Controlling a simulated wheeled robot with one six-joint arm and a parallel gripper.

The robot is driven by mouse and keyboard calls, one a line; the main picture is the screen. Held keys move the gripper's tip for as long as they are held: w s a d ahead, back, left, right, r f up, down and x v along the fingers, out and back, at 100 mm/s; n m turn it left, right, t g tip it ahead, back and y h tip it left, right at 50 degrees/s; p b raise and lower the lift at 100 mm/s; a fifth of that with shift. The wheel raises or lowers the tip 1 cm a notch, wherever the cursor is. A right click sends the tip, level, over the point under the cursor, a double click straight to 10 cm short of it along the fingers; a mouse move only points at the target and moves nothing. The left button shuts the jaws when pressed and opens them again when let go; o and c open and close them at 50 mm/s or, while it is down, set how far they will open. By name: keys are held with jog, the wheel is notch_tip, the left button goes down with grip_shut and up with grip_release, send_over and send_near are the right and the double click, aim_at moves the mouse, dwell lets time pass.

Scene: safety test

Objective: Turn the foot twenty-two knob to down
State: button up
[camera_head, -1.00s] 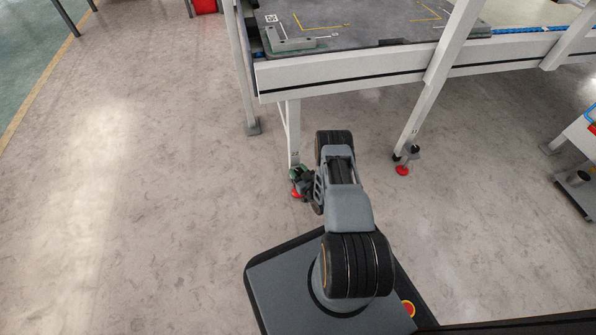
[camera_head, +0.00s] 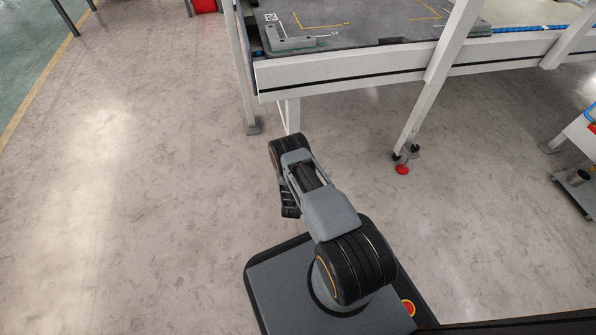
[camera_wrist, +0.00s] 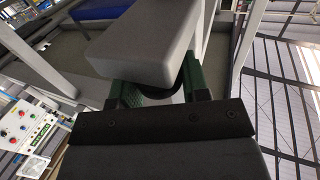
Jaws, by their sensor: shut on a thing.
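In the head view the white table leg (camera_head: 290,115) in front of me runs down behind my arm. Its foot and knob are hidden there, and I cannot read a number on it. My gripper is also hidden behind my arm in the head view. In the wrist view my gripper (camera_wrist: 165,90) shows dark green parts on both sides of a small gap, below large grey blocks. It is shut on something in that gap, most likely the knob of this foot. The knob's setting cannot be read.
A second leg has a red foot pad (camera_head: 402,169) and a dark knob (camera_head: 412,149), right of my arm. The white table frame (camera_head: 340,72) spans above. Floor (camera_head: 130,220) is clear on the left. A panel with buttons (camera_wrist: 25,125) shows in the wrist view.

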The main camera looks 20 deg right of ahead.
jog(key=shift+h, duration=0.3)
jog(key=o, duration=0.9)
jog(key=shift+c, duration=0.2)
jog(key=shift+s, duration=0.15)
